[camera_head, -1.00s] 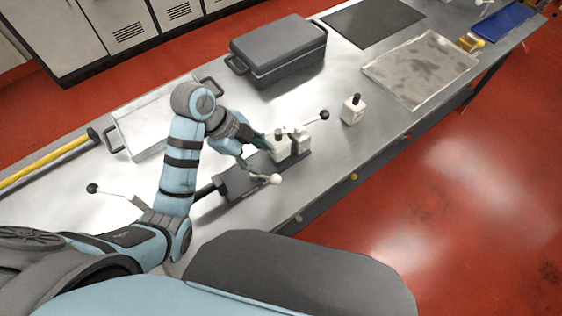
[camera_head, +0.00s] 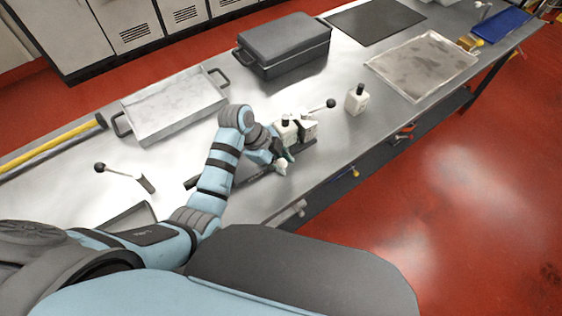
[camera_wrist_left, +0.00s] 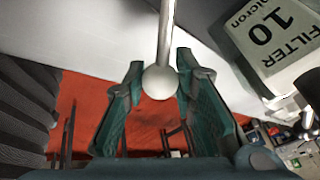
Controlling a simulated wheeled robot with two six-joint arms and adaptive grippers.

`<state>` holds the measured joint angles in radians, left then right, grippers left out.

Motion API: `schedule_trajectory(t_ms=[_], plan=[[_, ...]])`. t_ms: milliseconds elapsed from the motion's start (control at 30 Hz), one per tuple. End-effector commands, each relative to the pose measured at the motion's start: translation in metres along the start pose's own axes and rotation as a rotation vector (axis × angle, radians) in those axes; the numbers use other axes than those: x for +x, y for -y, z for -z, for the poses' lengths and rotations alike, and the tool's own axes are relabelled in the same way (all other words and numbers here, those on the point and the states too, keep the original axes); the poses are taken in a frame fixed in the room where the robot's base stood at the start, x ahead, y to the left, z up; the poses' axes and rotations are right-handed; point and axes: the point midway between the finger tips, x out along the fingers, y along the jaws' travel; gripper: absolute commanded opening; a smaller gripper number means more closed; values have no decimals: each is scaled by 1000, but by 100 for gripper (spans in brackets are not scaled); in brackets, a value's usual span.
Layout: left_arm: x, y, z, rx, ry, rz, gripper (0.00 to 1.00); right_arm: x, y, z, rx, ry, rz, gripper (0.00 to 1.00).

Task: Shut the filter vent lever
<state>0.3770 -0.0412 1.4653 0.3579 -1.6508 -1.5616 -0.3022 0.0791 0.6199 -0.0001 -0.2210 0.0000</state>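The lever with a white ball knob (camera_head: 281,168) sticks out at the near side of the dark filter base on the bench. In the left wrist view its metal rod comes down from the top and ends in the ball (camera_wrist_left: 160,82). My left gripper (camera_head: 284,160) is at this knob. In the wrist view its green fingers (camera_wrist_left: 160,70) are spread, one on each side of the ball; I cannot tell whether they touch it. White filter canisters (camera_head: 286,130) with black tops stand on the base just beyond. The gripper and forearm partly hide the base. My right gripper is not seen.
A black-knobbed lever (camera_head: 331,103) is behind the canisters, another (camera_head: 99,167) at the left. A loose white canister (camera_head: 357,100) stands to the right. A metal tray (camera_head: 128,112), a dark lidded case (camera_head: 284,48) and a flat pan (camera_head: 372,66) lie further back.

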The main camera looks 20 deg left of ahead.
Motion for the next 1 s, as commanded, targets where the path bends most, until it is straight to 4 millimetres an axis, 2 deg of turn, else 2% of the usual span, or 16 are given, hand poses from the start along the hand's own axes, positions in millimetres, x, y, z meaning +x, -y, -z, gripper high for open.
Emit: schedule_trajectory(t_ms=[33,100,333,500,567,833,867,1000], plan=[[0,0,0,0,0,-1,10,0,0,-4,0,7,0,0],[0,0,0,0,0,-1,0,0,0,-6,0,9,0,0],[0,0,0,-9,3,1,0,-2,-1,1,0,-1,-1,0],[-3,10,2,-143,32,51,0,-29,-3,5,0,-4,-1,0],[-1,13,1,-186,42,69,0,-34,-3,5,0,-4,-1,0],[4,15,-1,-207,45,83,0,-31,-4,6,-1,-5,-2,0],[4,15,-1,-206,45,82,26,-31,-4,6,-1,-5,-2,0],[4,15,-1,-206,45,83,46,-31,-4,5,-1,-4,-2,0]])
